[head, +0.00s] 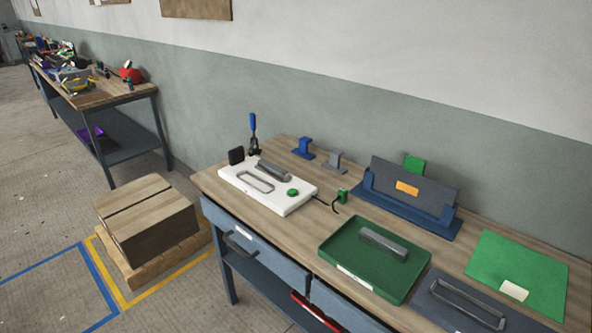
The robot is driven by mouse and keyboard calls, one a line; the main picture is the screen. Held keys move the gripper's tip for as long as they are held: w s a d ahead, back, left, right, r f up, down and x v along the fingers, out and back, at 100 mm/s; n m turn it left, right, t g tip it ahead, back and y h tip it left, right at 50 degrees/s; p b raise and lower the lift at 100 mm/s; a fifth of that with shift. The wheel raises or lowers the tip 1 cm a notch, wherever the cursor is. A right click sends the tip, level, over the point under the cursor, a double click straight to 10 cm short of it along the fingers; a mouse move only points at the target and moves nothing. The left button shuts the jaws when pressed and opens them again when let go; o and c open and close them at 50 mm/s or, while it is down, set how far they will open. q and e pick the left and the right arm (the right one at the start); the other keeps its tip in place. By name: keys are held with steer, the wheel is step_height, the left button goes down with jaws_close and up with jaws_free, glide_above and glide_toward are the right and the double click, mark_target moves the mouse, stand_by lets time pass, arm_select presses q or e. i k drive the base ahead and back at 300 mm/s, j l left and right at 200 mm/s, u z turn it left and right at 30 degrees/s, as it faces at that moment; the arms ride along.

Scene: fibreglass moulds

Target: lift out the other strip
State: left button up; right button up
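A grey strip-like bar (383,243) lies in the green tray (345,258) on the workbench. A second grey bar (273,171) lies at the back of the white block (292,208), behind a grey-rimmed oblong slot (256,182). A green round button (292,192) is on the same block. I cannot tell whether that bar sits in a recess or on top. A dark slotted plate (430,305) with a grey oblong ring lies at the front right, partly cut off by the frame. Neither of my grippers shows.
A blue rack (425,223) holds a dark upright panel (432,189) behind the tray. A blue-handled clamp (253,124) and blue and grey stands (304,148) are at the back. A green mat (530,265) lies right. A wooden box (150,225) stands on the floor left.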

mark_target(279, 172)
steer(key=i+j+z, duration=0.15)
steer(key=z, duration=0.35)
steer(key=i+j+z, duration=0.15)
steer(key=z, duration=0.35)
steer(key=j+z, duration=0.35)
steer(key=z, duration=0.15)
steer(key=i+j, duration=0.05)
